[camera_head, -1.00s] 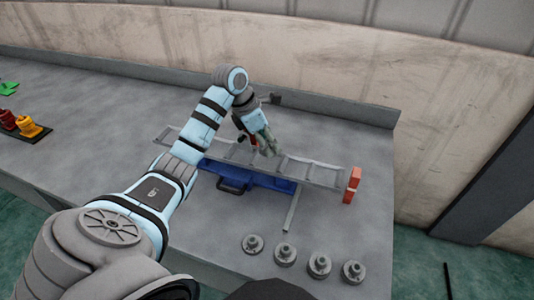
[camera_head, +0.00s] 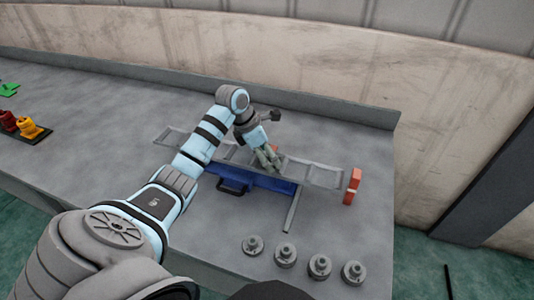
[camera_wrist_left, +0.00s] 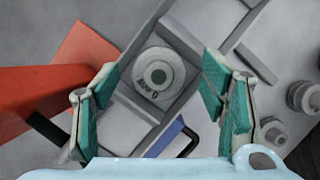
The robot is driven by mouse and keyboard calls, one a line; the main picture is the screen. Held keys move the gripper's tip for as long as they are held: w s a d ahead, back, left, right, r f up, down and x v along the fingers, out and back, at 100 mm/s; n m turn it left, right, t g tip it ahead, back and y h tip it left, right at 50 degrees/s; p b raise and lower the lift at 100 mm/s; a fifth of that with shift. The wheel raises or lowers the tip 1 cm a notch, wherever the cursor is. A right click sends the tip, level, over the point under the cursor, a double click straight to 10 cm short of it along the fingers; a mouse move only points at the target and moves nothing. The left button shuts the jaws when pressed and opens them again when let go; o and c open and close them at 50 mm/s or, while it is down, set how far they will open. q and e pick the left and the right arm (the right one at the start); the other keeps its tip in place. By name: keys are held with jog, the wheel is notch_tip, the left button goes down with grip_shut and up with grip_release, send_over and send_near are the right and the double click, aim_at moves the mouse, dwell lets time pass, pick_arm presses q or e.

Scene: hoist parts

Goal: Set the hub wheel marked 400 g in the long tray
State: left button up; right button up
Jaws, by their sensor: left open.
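The hub wheel marked 400 G (camera_wrist_left: 160,74) is a grey round disc with a raised hub. In the left wrist view it lies face up inside a square cell framed by the grey rails of the long tray (camera_wrist_left: 187,36). In the head view the tray (camera_head: 318,174) runs across the table, and the marked wheel is hidden behind my gripper. My left gripper (camera_head: 272,166) is over the tray's middle. In the wrist view its green-padded fingers (camera_wrist_left: 160,100) are spread wide, one each side of the wheel, with nothing gripped. My right gripper is not in view.
Several grey hub wheels (camera_head: 285,254) stand in a row at the table's front right. An orange-red block (camera_head: 352,186) is at the tray's right end. A blue case (camera_head: 265,182) lies along the tray's near side. Red and yellow parts (camera_head: 28,127) sit far left.

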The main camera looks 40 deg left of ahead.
pick_arm(q)
jog(key=v, duration=1.2)
jog(key=shift+r+p, duration=0.2)
jog(key=shift+p, duration=0.15)
jog(key=shift+d, duration=0.1)
